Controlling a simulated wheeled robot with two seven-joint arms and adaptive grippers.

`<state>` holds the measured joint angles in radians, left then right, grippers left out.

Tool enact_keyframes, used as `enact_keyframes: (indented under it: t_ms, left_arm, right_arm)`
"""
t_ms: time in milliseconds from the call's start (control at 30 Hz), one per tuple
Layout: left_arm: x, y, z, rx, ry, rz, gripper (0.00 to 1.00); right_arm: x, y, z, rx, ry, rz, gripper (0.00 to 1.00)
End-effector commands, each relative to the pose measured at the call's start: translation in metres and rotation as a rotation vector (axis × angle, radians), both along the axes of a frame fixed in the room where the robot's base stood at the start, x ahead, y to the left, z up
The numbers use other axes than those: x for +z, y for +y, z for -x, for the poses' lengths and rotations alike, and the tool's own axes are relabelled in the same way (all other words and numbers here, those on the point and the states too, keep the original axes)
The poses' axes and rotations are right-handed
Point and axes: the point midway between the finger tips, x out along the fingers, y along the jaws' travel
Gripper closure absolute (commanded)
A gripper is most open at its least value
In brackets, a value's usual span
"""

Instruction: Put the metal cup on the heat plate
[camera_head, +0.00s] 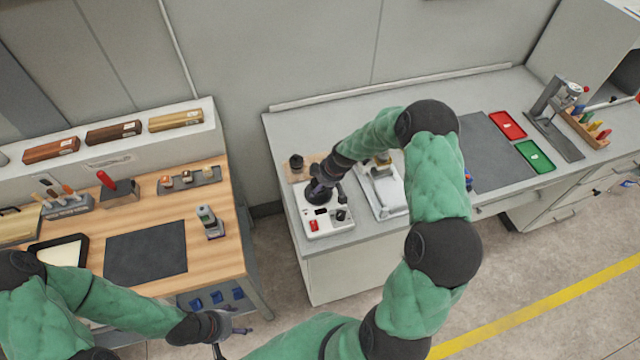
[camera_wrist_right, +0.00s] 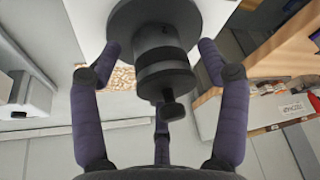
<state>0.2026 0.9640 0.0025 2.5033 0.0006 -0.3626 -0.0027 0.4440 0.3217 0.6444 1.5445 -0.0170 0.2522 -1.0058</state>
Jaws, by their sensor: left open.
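The heat plate unit (camera_head: 343,226) is a white box with a red switch and a dark round top, on the grey bench. My right gripper (camera_head: 322,190) is over this top and hides much of it. In the right wrist view a dark grey cup (camera_wrist_right: 163,70) appears to stand on the dark round plate (camera_wrist_right: 120,20). The right fingers (camera_wrist_right: 160,60) stand on both sides of the cup, with gaps visible. My left gripper (camera_head: 236,328) is open and empty, low beside the wooden table.
A dark jar (camera_head: 296,162) stands on a small board behind the heat plate. A white scale-like device (camera_head: 392,197) stands close on the right. The wooden table (camera_head: 215,255) on the left holds a black mat (camera_head: 146,252) and a small handheld device (camera_head: 209,221).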

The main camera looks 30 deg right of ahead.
Motion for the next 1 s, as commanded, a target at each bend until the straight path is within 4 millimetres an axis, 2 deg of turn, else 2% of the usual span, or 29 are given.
enact_keyframes:
  t_ms: [300,467,1000]
  left_arm:
    - [0.002,0.0,0.0,0.0,0.0,0.0,0.27]
    - [0.003,0.0,0.0,0.0,-0.001,0.0,0.27]
    - [-0.004,0.0,0.0,0.0,0.0,0.0,0.27]
  right_arm:
    - [0.002,0.0,0.0,0.0,0.0,0.0,0.23]
    - [0.012,-0.002,0.002,-0.001,-0.002,0.001,0.23]
    - [0.099,-0.017,0.034,-0.001,-0.003,0.001,0.23]
